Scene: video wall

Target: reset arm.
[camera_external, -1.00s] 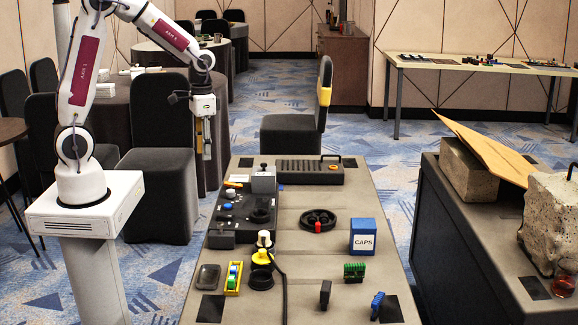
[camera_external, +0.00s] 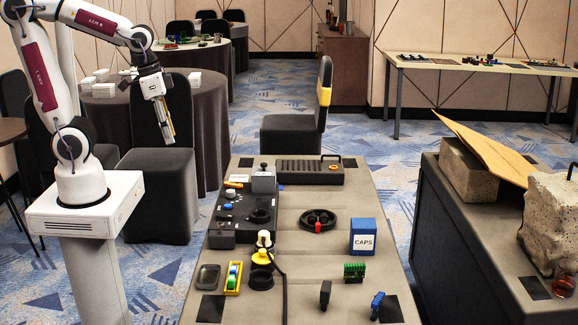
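My gripper (camera_external: 166,130) hangs in the air left of the near table, above and in front of a dark chair. It points down with a slight tilt, and its fingers look close together. Whether they are open or shut is too small to tell. No object shows clearly in it. My arm is bent at the elbow, with the upper link leaning left and the forearm reaching right. My gripper is apart from the table and everything on it.
The near table (camera_external: 340,270) carries a control panel (camera_external: 230,215), a blue CAPS box (camera_external: 362,237), a black ring (camera_external: 318,219) and a yellow tray (camera_external: 233,278). A dark chair (camera_external: 160,190) stands under my gripper. A round table (camera_external: 110,120) stands behind my arm.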

